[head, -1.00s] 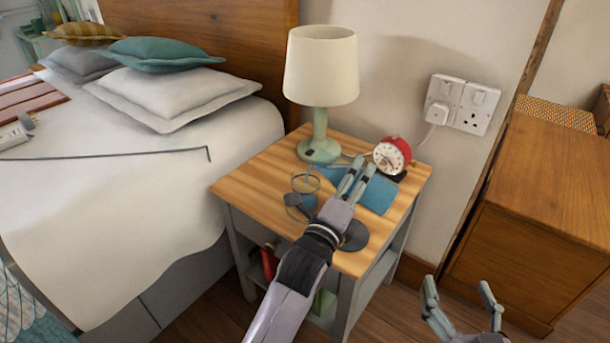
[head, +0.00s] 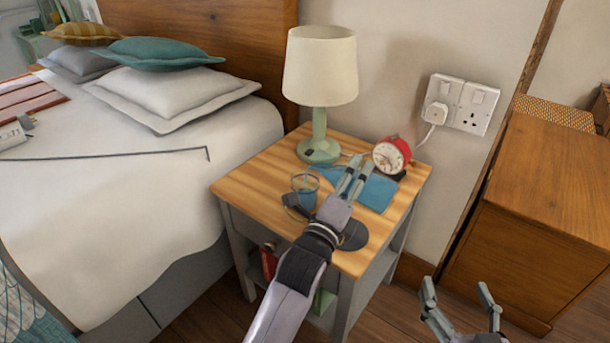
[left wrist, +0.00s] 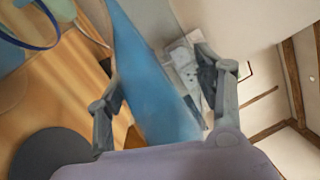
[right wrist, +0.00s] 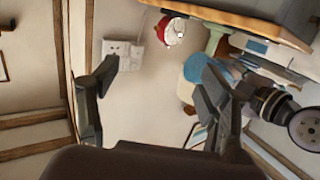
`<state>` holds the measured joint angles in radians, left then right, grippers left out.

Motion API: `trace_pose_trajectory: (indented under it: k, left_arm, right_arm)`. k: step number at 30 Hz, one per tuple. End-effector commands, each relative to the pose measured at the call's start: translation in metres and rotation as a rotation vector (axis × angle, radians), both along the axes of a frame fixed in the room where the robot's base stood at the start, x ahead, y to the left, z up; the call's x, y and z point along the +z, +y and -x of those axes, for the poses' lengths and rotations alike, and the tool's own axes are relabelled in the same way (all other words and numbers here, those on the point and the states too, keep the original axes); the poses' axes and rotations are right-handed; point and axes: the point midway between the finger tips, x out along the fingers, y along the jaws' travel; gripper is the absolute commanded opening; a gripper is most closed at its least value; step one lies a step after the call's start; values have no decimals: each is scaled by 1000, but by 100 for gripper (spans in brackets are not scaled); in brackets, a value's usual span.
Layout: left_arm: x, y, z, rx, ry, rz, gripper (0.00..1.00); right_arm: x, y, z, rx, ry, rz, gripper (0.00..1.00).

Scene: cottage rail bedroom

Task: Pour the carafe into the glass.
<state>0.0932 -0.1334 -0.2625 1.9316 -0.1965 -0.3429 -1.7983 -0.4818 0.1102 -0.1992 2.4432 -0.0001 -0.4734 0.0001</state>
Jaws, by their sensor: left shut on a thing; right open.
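My left gripper (head: 352,178) is shut on the carafe (head: 378,193), a clear vessel holding blue liquid. The carafe is tipped well over above the nightstand, its wide end to the right and its mouth end toward the glass. In the left wrist view the blue carafe (left wrist: 150,85) lies between the fingers. The glass (head: 305,184) stands upright on the nightstand just left of the gripper, with blue liquid in it. Its rim is partly visible in the left wrist view (left wrist: 35,45). The carafe's mouth is hard to make out. My right gripper (head: 462,300) is open and empty, right of the nightstand.
The nightstand (head: 255,185) also bears a lamp (head: 319,130), a red alarm clock (head: 391,154) and a dark round coaster (head: 354,236). The bed (head: 150,190) is at left, a wooden cabinet (head: 540,220) at right. Wall sockets (head: 460,103) are behind.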

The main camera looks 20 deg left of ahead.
Motion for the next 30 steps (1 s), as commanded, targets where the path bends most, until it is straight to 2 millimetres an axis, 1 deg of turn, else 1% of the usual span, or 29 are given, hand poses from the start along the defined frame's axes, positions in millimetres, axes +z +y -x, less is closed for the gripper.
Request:
trace_pose_trajectory:
  k: [1,30]
  left_arm:
    - [3,0,0,-1,-7,4,4]
    - [3,4,-4,-1,-1,37,4]
  right_arm:
    - [-2,-1,1,-1,8,2,70]
    - [-9,-2,1,-3,55,15,70]
